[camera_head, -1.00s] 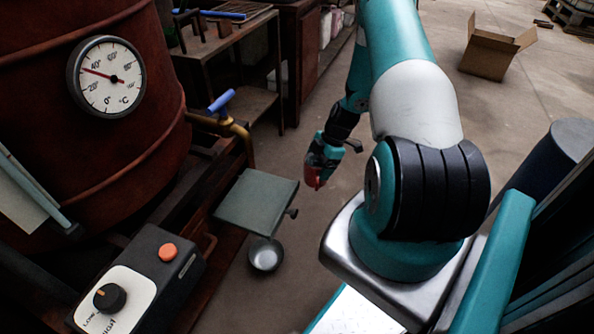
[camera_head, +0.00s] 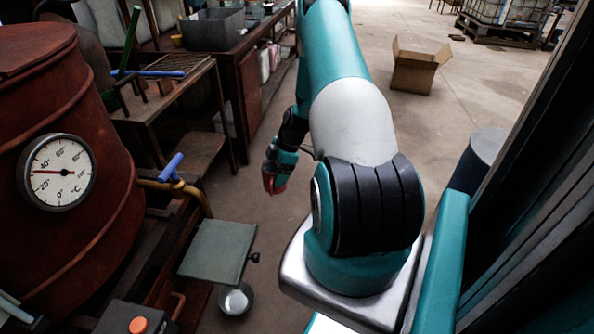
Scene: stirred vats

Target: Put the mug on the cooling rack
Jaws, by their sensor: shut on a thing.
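My gripper (camera_head: 275,170) hangs over the open floor, left of my arm's base, shut on a small red thing that looks like the mug (camera_head: 270,181). The jaws and part of the arm hide some of it, and its handle cannot be made out. A dark wire grid that looks like the cooling rack (camera_head: 184,64) lies on the brown workbench (camera_head: 160,101) at the upper left. The gripper is apart from it, to its right and nearer to me.
A rusty vat (camera_head: 60,120) with a dial gauge (camera_head: 56,171) stands at left. A blue-handled tap (camera_head: 170,168) and a grey-green plate (camera_head: 218,250) stick out, with a metal bowl (camera_head: 236,299) below. A cardboard box (camera_head: 416,70) stands on otherwise open floor. A long bench holds a grey bin (camera_head: 213,26).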

